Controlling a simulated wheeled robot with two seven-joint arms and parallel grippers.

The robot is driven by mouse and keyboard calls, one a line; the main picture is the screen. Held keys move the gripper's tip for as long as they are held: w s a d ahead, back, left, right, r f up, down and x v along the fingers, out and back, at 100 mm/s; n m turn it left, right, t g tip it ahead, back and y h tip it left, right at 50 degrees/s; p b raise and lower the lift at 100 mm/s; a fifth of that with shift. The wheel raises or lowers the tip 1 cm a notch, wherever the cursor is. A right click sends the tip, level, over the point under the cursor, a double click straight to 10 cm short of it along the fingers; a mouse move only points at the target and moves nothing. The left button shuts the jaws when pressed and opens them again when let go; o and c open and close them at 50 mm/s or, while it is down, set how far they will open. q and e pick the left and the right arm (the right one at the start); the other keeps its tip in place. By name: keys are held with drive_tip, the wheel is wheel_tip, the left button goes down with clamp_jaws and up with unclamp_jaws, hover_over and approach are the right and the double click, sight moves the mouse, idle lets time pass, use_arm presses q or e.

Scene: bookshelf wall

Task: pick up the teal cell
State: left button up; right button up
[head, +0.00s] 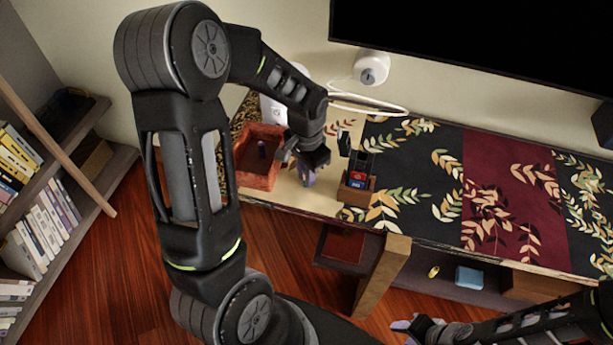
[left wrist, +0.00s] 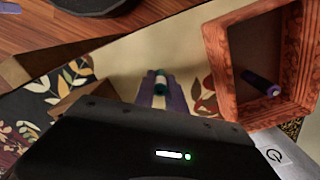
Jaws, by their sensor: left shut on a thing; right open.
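The teal cell (left wrist: 161,84) sits between the lavender fingertips of my left gripper (left wrist: 160,94) in the left wrist view, and the gripper is shut on it. In the head view my left gripper (head: 306,176) is over the pale part of the table, between the orange-brown tray and the small dark holder. The teal cell cannot be made out there. Whether it touches the table is unclear. My right gripper (head: 412,326) is open and empty at the bottom of the head view, away from the table.
An orange-brown tray (head: 258,182) holds a purple cell (left wrist: 262,83). A small wooden holder (head: 355,194) with red and blue items stands to the right. A white device (head: 371,67) with a cable is by the wall. The leaf-patterned cloth (head: 480,180) is clear farther right.

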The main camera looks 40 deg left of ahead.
use_arm(q)
clamp_jaws()
drive_tip(key=shift+r, duration=0.85)
wheel_tip(320, 180, up, 16)
drive_tip(key=shift+r+p, duration=0.15)
drive_tip(key=shift+p, duration=0.25)
